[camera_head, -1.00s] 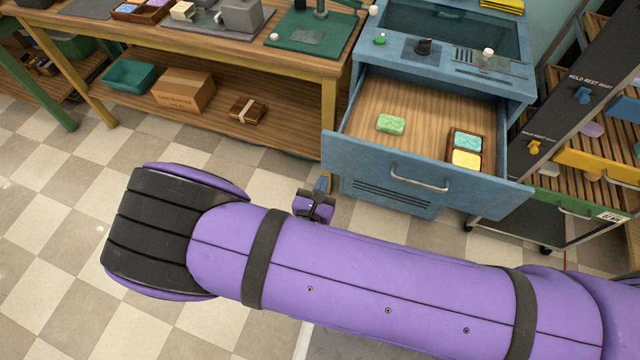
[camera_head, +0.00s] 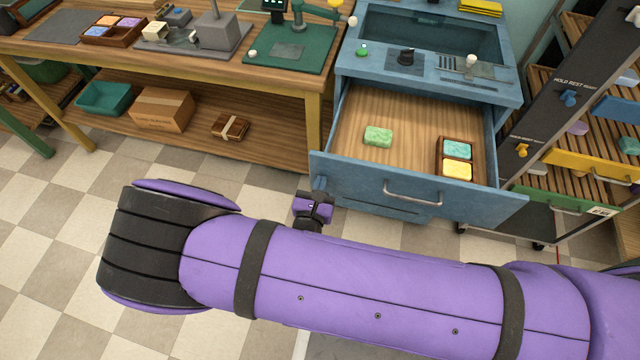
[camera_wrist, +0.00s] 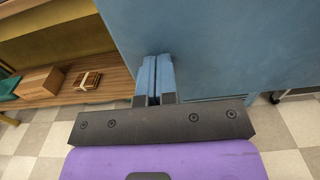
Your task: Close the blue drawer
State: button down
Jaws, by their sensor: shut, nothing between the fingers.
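The blue drawer (camera_head: 350,187) is pulled out of the blue cabinet, its front facing me with a metal handle (camera_head: 412,193). Inside lie a green soap bar (camera_head: 378,136) and a brown tray (camera_head: 441,160) with a teal and a yellow bar. My gripper (camera_head: 319,184) is at the left end of the drawer front. In the wrist view my gripper (camera_wrist: 154,62) has its blue fingers together and empty, pointing at the blue drawer front (camera_wrist: 225,45). The fingertips are at or very near that panel; I cannot tell if they touch.
A wooden workbench (camera_head: 180,60) stands left of the cabinet, with a cardboard box (camera_head: 163,108) and a teal bin (camera_head: 104,98) on its lower shelf. A slatted rack (camera_head: 590,130) with coloured pegs stands close on the right. Checkered floor is free at the left.

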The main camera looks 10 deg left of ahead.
send_near(343, 117)
jog(key=w+r, duration=0.1)
jog(key=w, duration=0.2)
jog(key=w+r, duration=0.2)
jog(key=w, duration=0.1)
jog(key=w+r, duration=0.2)
jog(key=w, duration=0.2)
jog(key=shift+d, duration=0.15)
jog(key=shift+w+r, duration=0.1)
jog(key=shift+w, duration=0.25)
jog(key=shift+w+r, duration=0.1)
